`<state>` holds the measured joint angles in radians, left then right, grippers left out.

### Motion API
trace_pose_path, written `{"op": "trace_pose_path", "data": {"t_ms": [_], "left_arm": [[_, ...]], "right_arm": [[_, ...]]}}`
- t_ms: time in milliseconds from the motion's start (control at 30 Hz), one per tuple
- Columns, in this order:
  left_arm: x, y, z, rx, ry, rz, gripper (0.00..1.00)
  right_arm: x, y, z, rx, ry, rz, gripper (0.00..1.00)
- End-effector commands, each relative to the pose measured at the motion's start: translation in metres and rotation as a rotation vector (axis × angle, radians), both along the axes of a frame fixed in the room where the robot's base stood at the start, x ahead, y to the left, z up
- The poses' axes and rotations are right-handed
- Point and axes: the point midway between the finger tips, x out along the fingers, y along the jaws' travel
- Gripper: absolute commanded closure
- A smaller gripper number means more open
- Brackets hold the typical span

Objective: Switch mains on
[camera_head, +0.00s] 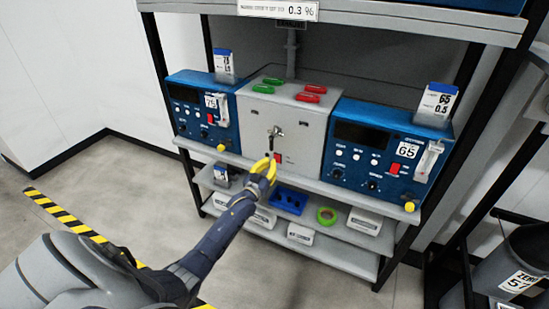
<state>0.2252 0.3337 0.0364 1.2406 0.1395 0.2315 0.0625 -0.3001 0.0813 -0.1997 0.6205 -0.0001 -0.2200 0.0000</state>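A grey box (310,135) stands in the middle of the shelf between two blue analysers. Its front carries a small metal lever or tap (275,132) and, below that, a small red switch (278,158). My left gripper (268,162), with yellow fingers, is at the lower front of the grey box, just left of the red switch. I cannot tell if it touches the switch, whether its fingers are apart, or which position the switch is in. My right gripper is not in view.
The left blue analyser (188,98) is labelled 75, the right one (350,165) 65. Red and green pieces (307,97) lie on the grey box. The lower shelf holds a blue tray (288,212), green tape (326,216) and white boxes. A grey bin (515,262) stands at right.

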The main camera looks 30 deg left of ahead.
Motion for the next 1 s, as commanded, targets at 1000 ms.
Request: {"op": "trace_pose_path", "data": {"t_ms": [1000], "left_arm": [[0.046,0.006,0.006,0.001,0.000,0.001,1.00]], "right_arm": [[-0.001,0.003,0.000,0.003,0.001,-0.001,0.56]]}}
